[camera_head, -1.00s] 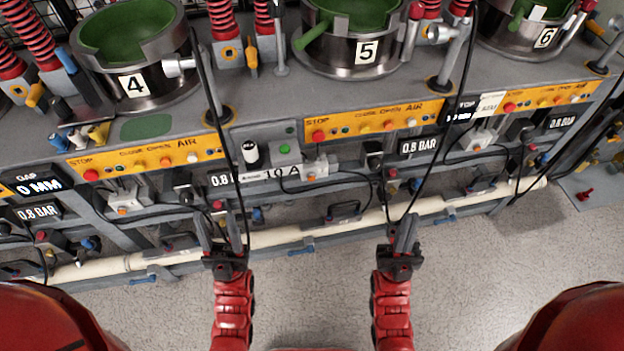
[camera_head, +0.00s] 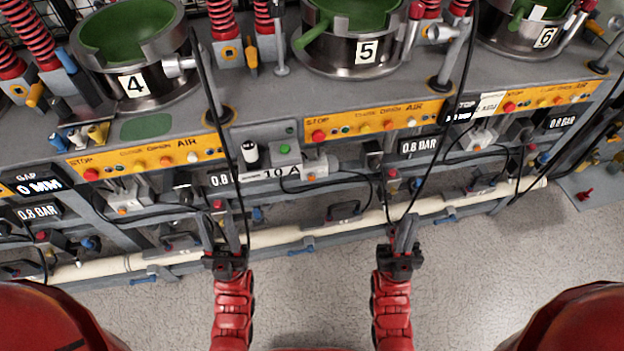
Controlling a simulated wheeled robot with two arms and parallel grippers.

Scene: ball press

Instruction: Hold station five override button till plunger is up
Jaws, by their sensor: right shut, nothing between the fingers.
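Station five is the metal pot (camera_head: 353,45) with the "5" plate (camera_head: 367,52) and a green inside. Its yellow panel (camera_head: 372,121) below has STOP, CLOSE, OPEN and AIR marks and small buttons. A small white valve box (camera_head: 318,166) sits under the panel's left end, partly behind a "10 A" tag (camera_head: 290,172). No button is readably marked override. My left gripper (camera_head: 221,232) points up at the bench front, its fingers apart and empty. My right gripper (camera_head: 405,232) is shut and empty, below the panel. Both are apart from the buttons.
Stations four (camera_head: 134,85) and six (camera_head: 545,37) stand on either side. A box with a green button (camera_head: 285,149) is left of centre. Black cables hang across the front. A cream pipe (camera_head: 350,223) runs low along the frame. The grey floor (camera_head: 310,300) is clear.

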